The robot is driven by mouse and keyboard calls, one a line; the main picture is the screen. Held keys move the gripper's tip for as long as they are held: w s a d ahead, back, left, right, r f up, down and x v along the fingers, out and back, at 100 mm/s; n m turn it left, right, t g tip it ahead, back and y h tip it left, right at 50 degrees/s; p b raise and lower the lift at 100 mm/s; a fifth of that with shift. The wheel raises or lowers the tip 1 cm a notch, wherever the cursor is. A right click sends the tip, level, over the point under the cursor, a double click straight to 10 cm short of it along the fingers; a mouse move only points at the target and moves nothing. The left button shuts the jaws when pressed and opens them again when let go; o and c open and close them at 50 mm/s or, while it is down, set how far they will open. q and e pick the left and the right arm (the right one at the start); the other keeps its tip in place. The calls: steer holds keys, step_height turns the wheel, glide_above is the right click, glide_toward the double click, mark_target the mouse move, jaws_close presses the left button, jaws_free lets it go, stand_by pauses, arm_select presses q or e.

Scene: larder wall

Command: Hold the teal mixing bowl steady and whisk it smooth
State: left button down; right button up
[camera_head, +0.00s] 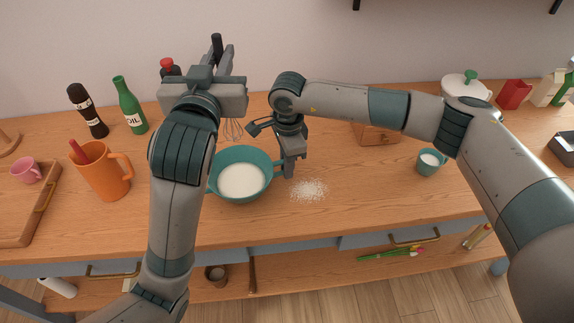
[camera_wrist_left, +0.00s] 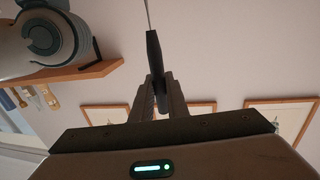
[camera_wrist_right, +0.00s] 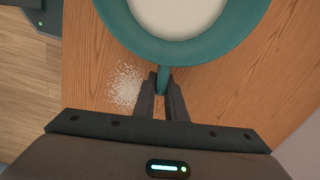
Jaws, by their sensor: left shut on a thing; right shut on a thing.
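The teal mixing bowl (camera_head: 258,189) stands on the wooden counter with smooth-looking white contents. It also shows in the right wrist view (camera_wrist_right: 215,50). My right gripper (camera_head: 290,165) is shut on the bowl's handle, which sits between the fingertips (camera_wrist_right: 162,88) in the right wrist view. My left gripper (camera_head: 222,55) is raised and shut on the black handle of the whisk (camera_wrist_left: 154,55). The whisk's wires (camera_head: 233,130) show behind the bowl's far rim in the head view, apart from the contents. My left arm hides part of the whisk and the bowl's left edge.
White powder or grains (camera_head: 310,189) lie spilled right of the bowl. An orange jug (camera_head: 107,178), green oil bottle (camera_head: 130,108) and dark bottle (camera_head: 88,112) stand left. A teal cup (camera_head: 429,163) and white pot (camera_head: 465,86) stand right. The counter front is clear.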

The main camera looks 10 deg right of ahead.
stand_by(0.4)
arm_select(q)
steer(key=shift+w+f+g, duration=0.4)
steer(key=shift+w+f, duration=0.05)
steer(key=shift+f, duration=0.05)
steer(key=shift+w+f+g, duration=0.25)
steer(key=shift+f+g, duration=0.1)
steer(key=shift+f, duration=0.1)
steer(key=shift+w+f+g, duration=0.2)
steer(key=shift+f+g, duration=0.15)
steer(key=shift+f, duration=0.1)
steer(key=shift+w+f, duration=0.1)
steer(key=shift+f, duration=0.15)
steer(key=shift+f, duration=6.25)
steer(key=shift+s, duration=0.2)
